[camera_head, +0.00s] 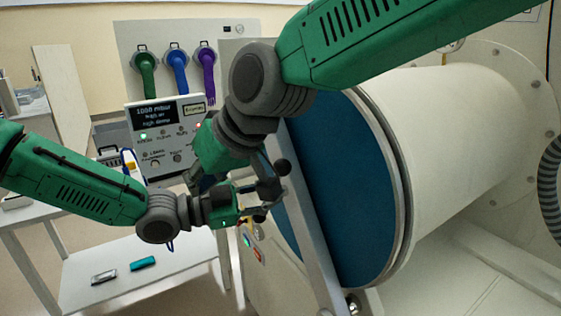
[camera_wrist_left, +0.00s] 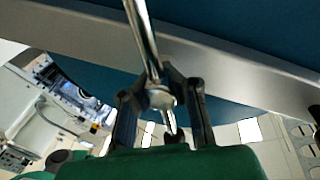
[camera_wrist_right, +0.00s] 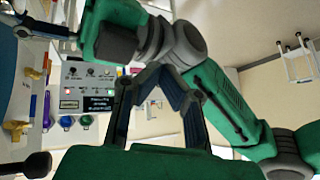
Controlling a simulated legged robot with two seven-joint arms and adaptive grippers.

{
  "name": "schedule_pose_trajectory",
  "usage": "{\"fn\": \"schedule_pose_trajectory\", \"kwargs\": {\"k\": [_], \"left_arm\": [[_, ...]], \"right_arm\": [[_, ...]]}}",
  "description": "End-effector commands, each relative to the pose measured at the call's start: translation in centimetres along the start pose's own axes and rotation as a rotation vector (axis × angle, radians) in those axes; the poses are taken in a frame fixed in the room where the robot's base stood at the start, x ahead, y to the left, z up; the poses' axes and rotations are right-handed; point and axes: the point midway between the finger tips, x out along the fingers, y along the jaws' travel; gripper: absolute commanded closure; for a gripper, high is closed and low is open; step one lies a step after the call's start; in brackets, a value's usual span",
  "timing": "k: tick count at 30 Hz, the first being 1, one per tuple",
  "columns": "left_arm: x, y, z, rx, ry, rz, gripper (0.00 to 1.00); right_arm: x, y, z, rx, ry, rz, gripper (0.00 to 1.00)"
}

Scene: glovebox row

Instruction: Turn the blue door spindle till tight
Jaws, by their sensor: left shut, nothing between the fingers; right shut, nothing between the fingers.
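The blue round door (camera_head: 335,200) closes the end of the large cream cylinder, with a grey metal bar (camera_head: 310,225) across its face. The spindle's dark ball knob (camera_head: 282,167) shows near the bar; its hub is mostly hidden behind my grippers. My left gripper (camera_head: 258,205) is at the spindle, in front of the bar. In the left wrist view its fingers (camera_wrist_left: 163,75) are closed together, and a shiny spindle rod (camera_wrist_left: 143,35) passes over them, not gripped. My right gripper (camera_head: 203,182) points down just left of the spindle; in the right wrist view its fingertips (camera_wrist_right: 160,72) meet, empty.
A control panel (camera_head: 165,132) with a display stands behind my grippers. Green, blue and purple gloves (camera_head: 176,70) hang on the back wall. My two forearms are close together.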

Motion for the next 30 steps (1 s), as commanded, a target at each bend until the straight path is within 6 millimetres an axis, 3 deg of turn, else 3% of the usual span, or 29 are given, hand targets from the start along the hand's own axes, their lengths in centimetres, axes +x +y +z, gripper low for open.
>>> {"fn": "schedule_pose_trajectory", "kwargs": {"k": [6,12,16,22,30], "left_arm": [[-0.4,-0.5,-0.1,0.001,0.006,-0.013,1.0],[-0.4,-0.6,-0.1,0.002,0.006,-0.013,1.0],[-0.4,-0.6,-0.1,0.002,0.006,-0.013,1.0],[-0.4,-0.6,-0.1,0.001,0.006,-0.013,1.0],[-0.4,-0.6,-0.1,0.001,0.006,-0.014,1.0]], "right_arm": [[-5.5,4.3,-3.6,-0.057,-0.159,0.147,1.0],[-11.1,7.0,-5.3,-0.058,-0.282,0.274,1.0],[-13.2,7.8,-5.6,-0.049,-0.328,0.319,1.0],[-13.0,8.4,-5.2,-0.043,-0.35,0.337,1.0],[-8.2,10.1,-3.4,-0.043,-0.351,0.333,1.0]]}}
